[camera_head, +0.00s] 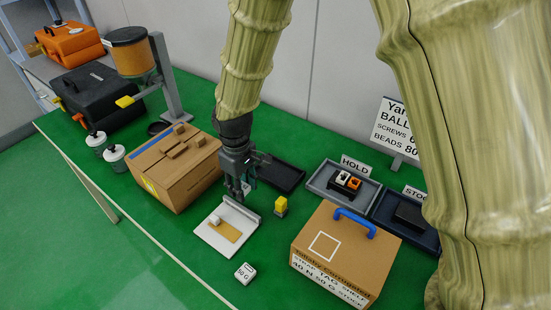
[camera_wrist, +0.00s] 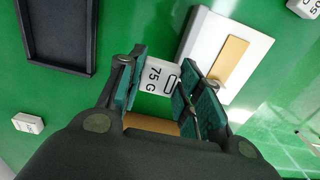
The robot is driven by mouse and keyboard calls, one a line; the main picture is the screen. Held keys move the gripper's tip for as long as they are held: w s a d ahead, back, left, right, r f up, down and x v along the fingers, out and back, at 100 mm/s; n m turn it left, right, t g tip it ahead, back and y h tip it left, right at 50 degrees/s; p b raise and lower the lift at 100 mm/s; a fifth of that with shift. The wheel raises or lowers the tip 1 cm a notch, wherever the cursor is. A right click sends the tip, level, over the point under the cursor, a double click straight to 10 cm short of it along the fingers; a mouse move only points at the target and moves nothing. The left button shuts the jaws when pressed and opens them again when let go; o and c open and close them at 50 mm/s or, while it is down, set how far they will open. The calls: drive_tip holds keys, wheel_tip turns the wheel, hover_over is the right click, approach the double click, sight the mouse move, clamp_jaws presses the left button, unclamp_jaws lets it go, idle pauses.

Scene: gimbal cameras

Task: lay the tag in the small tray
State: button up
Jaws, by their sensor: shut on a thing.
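My gripper (camera_head: 240,192) points down beside the back edge of a white board and is shut. In the wrist view, a white block marked 75 G (camera_wrist: 157,76) sits between the teal fingers of my gripper (camera_wrist: 162,88). It appears clear of the table; in the head view the fingers mostly hide it. A small black tray (camera_head: 285,172) lies behind and right of my gripper. It also shows at upper left in the wrist view (camera_wrist: 58,35), and its visible floor is empty.
The white board (camera_head: 211,238) with a tan strip lies just in front. A 50 G block (camera_head: 245,272) and a yellow block (camera_head: 280,207) stand nearby. Cardboard boxes flank at left (camera_head: 165,180) and right (camera_head: 340,255). The HOLD tray (camera_head: 318,181) holds small blocks.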

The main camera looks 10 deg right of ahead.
sight(286, 178)
drive_tip(key=d, duration=0.3)
drive_tip(key=w+d+r+p, duration=0.1)
drive_tip(key=d, duration=0.1)
drive_tip(key=shift+d, duration=0.1)
drive_tip(key=w+d, duration=0.1)
drive_tip(key=w+d+f+p, duration=0.1)
drive_tip(key=w+d, duration=0.2)
drive_tip(key=shift+w+d+f, duration=0.15)
drive_tip(key=shift+w+f, duration=0.05)
drive_tip(key=shift+f, duration=0.2)
drive_tip(key=d, duration=0.1)
drive_tip(key=w+d+p, duration=0.1)
drive_tip(key=d, duration=0.1)
drive_tip(key=shift+d+r, duration=0.15)
drive_tip(key=shift+d, duration=0.1)
drive_tip(key=shift+w+d+f, duration=0.25)
drive_tip(key=shift+w+f, duration=0.1)
drive_tip(key=shift+w, duration=0.1)
drive_tip(key=shift+s+f+p, duration=0.15)
drive_tip(key=shift+f+p, duration=0.4)
drive_tip(key=shift+f, duration=1.15)
drive_tip(key=shift+r, duration=0.1)
